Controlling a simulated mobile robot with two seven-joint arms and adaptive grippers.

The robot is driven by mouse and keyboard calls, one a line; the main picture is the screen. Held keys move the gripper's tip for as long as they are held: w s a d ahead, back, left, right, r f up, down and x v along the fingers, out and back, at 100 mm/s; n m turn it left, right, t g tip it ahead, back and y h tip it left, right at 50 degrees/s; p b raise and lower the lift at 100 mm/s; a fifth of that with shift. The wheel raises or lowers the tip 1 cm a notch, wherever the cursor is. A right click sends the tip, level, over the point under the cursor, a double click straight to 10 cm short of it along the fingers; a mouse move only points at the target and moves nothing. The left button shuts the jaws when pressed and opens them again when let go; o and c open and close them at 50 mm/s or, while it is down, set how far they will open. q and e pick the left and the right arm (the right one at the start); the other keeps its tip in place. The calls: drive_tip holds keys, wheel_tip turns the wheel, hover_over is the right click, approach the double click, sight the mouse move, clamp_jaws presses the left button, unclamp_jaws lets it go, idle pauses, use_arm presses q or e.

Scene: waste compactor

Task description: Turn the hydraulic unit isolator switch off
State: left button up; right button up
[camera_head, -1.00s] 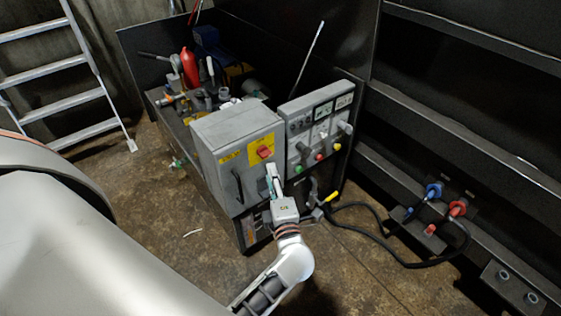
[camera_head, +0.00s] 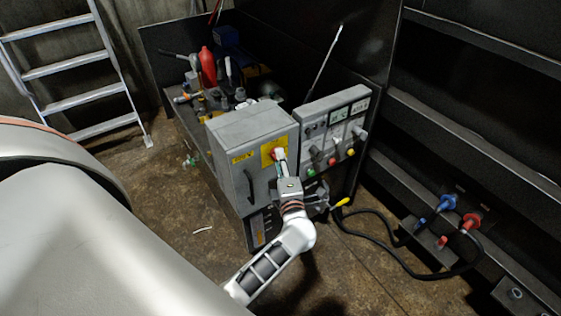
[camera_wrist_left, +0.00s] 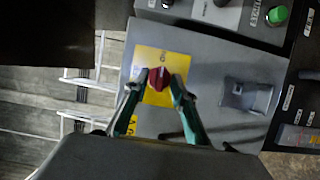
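The isolator switch is a red rotary knob (camera_head: 278,153) on a yellow plate (camera_head: 267,159), on the front of the grey cabinet (camera_head: 228,165). In the left wrist view the red knob (camera_wrist_left: 158,78) sits on its yellow plate (camera_wrist_left: 152,98). My left gripper (camera_head: 282,163) is in front of the cabinet with its fingers pointing at the knob and partly covering it. In the left wrist view the fingers of my left gripper (camera_wrist_left: 159,84) are apart, one on each side of the knob, with small gaps showing. My right gripper is out of view.
A control panel (camera_head: 333,130) with buttons and knobs stands right of the cabinet. A black handle (camera_head: 249,187) is on the cabinet front. Black hoses (camera_head: 385,245) run to red and blue couplings (camera_head: 470,221). A ladder (camera_head: 80,70) stands at left.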

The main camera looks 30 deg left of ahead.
use_arm(q)
clamp_jaws()
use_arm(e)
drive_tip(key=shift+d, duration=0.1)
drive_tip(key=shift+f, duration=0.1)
